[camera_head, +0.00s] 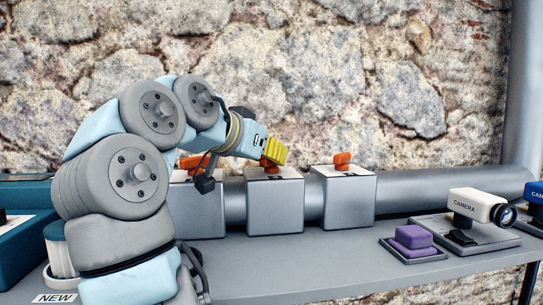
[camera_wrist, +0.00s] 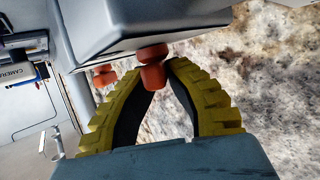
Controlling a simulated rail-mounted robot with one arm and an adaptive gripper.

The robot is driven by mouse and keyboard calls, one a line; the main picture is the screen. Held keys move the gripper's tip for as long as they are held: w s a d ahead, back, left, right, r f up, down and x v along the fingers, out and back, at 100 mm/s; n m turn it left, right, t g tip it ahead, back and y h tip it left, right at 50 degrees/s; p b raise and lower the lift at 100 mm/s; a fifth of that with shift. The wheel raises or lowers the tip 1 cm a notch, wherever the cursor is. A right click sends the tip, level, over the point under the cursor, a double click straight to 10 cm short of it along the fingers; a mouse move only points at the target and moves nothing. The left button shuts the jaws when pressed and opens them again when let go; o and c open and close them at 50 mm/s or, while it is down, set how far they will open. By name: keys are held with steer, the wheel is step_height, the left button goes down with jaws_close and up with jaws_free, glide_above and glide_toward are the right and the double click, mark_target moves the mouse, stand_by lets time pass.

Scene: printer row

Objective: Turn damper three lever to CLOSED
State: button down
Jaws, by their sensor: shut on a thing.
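Three grey damper boxes show in the head view, each with an orange lever on top. My gripper (camera_head: 276,152), with yellow ribbed fingers, is at the middle box (camera_head: 275,207). It is shut on that box's orange lever (camera_head: 265,163). In the wrist view the two fingertips (camera_wrist: 162,68) close around this lever (camera_wrist: 152,76) below the grey box (camera_wrist: 125,25). The right box (camera_head: 347,203) has a free lever (camera_head: 342,158). The left box (camera_head: 205,210) and its lever (camera_head: 190,163) are partly behind my arm. The box markings are too small to read, so I cannot tell which is damper three.
A thick grey pipe (camera_head: 420,193) runs behind the boxes, against a stone wall (camera_head: 330,70). A purple button (camera_head: 412,237) and a white camera (camera_head: 470,205) stand on the grey bench (camera_head: 320,262) at the right. Bare bench lies in front of the boxes.

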steer(key=shift+f+n+y, duration=0.2)
steer(key=shift+n+y, duration=0.2)
steer(key=shift+d+n+t+y+b, duration=0.1)
steer(key=shift+n+t+y+b, duration=0.45)
steer(key=shift+n+y, duration=0.3)
steer(key=n+t+y, duration=0.1)
steer(key=n+y, duration=0.1)
steer(key=y, duration=0.1)
steer(key=shift+r+n, duration=0.1)
steer(key=shift+n, duration=0.15)
steer(key=n+y, duration=0.3)
steer(key=shift+d+y, duration=0.1)
steer(key=shift+y, duration=0.15)
steer(key=n+y+p, duration=0.1)
steer(key=n+y, duration=0.2)
steer(key=shift+g+y, duration=0.25)
steer(key=shift+y, duration=0.05)
steer(key=n+g+y, duration=0.1)
steer(key=n+y, duration=0.2)
steer(key=shift+r+g+p, duration=0.15)
steer(key=shift+g+p, duration=0.15)
steer(key=shift+p, duration=0.1)
steer(key=n+g+y+p, duration=0.1)
steer(key=n+y+p, duration=0.1)
steer(key=shift+n+g, duration=0.3)
steer(key=shift+g, duration=0.1)
steer(key=shift+n+g+y+p, duration=0.5)
steer(key=shift+a+n+g, duration=0.2)
steer(key=shift+n+g, duration=0.1)
